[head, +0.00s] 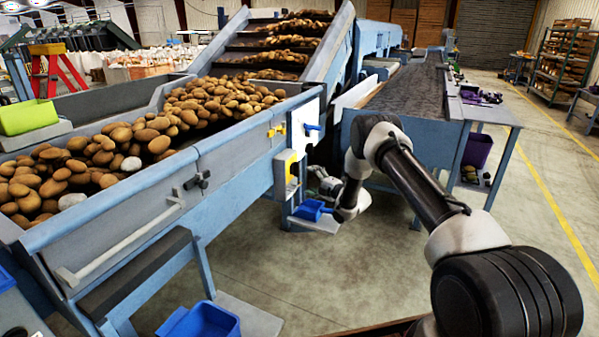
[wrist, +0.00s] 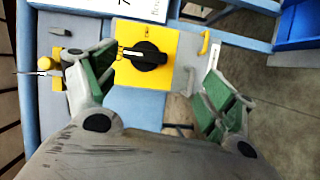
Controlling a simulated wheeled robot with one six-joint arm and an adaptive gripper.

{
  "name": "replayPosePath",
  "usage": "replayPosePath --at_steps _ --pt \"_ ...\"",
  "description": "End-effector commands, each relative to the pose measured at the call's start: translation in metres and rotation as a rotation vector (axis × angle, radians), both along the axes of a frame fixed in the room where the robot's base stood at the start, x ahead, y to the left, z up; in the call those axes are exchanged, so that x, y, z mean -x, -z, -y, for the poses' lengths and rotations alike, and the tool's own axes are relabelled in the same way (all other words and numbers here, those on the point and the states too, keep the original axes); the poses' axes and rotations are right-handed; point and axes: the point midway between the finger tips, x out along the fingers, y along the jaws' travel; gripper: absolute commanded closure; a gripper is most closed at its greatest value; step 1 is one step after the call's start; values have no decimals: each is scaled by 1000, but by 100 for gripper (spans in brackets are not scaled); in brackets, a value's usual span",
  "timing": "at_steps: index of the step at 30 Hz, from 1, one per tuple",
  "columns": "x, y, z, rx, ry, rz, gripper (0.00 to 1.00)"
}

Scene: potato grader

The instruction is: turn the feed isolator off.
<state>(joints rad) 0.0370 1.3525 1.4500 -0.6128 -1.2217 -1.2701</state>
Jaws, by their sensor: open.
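The feed isolator is a black rotary knob (wrist: 148,56) on a yellow plate (wrist: 177,70), in the upper middle of the wrist view. The knob's grip bar lies roughly across the picture, with a pale mark at its left end. In the head view the isolator is the yellow-fronted box (head: 291,170) on the end of the blue machine frame. My gripper (wrist: 161,64) is open, with a green-padded finger on either side of the knob, apart from it. In the head view my gripper (head: 324,182) is just right of the box, its fingers partly hidden.
A yellow button (wrist: 45,63) and a small grey lever (wrist: 66,33) sit left of the plate, and a yellow hook (wrist: 205,42) right of it. A blue bin (head: 312,210) stands just below my gripper. Potatoes (head: 150,130) fill the hopper; open floor (head: 300,270) lies in front.

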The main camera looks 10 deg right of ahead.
Motion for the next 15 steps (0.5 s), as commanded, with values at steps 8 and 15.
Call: replayPosePath --at_steps 8,15 --pt "-12 -17 -14 60 -22 120 16" --pt "-47 -16 -35 58 -21 117 16"
